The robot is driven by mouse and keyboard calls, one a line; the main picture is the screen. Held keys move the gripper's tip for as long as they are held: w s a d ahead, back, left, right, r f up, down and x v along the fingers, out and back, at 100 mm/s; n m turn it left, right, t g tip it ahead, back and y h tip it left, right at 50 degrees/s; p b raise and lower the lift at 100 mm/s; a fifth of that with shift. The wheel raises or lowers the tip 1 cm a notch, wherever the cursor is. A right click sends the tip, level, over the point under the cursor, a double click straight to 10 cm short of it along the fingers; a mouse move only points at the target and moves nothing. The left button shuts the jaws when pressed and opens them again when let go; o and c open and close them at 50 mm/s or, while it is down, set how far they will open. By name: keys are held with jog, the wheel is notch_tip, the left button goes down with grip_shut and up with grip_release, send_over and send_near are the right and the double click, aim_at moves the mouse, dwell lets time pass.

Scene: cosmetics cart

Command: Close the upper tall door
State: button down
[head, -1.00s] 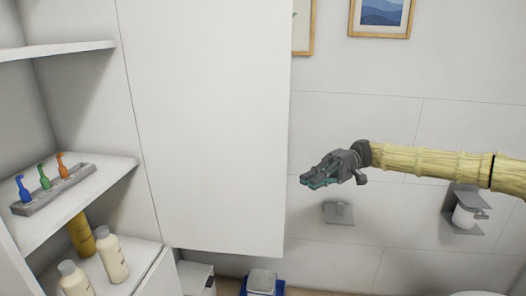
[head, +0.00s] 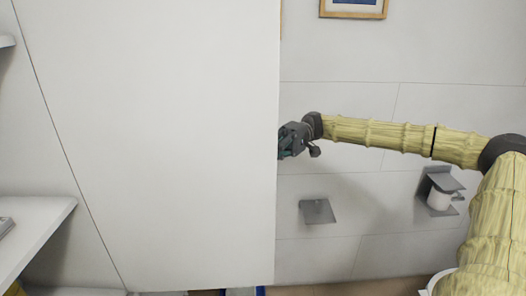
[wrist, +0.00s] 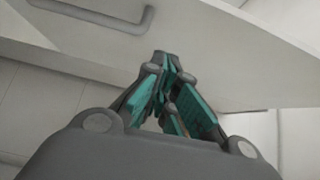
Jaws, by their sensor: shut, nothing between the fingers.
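The upper tall door (head: 160,140) is a large plain white panel, standing open from the shelf cabinet at left. It fills much of the head view. My gripper (head: 284,144) is at the door's free right edge, on its far side, and the edge hides part of the fingers. In the wrist view my gripper (wrist: 166,68) is shut and empty, with teal finger pads. The white door panel (wrist: 235,60) is close ahead of the fingertips there; I cannot tell whether they touch. A grey bar handle (wrist: 112,17) shows at upper left of the wrist view.
White open shelves (head: 35,225) stand at the left. A paper holder (head: 440,193) and a small grey wall plate (head: 318,211) are on the tiled wall behind. A framed picture (head: 353,8) hangs above. Open space lies between door and wall.

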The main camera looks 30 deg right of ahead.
aim_at(246, 176)
jog(key=p+x, duration=0.1)
jog(key=x, duration=0.2)
jog(key=s+p+x, duration=0.1)
jog(key=x, duration=0.2)
jog(key=p+x, duration=0.1)
jog(key=x, duration=0.3)
jog(key=shift+s+d+f+p, duration=0.25)
jog(key=shift+f+p, duration=0.05)
jog(key=shift+f, duration=0.05)
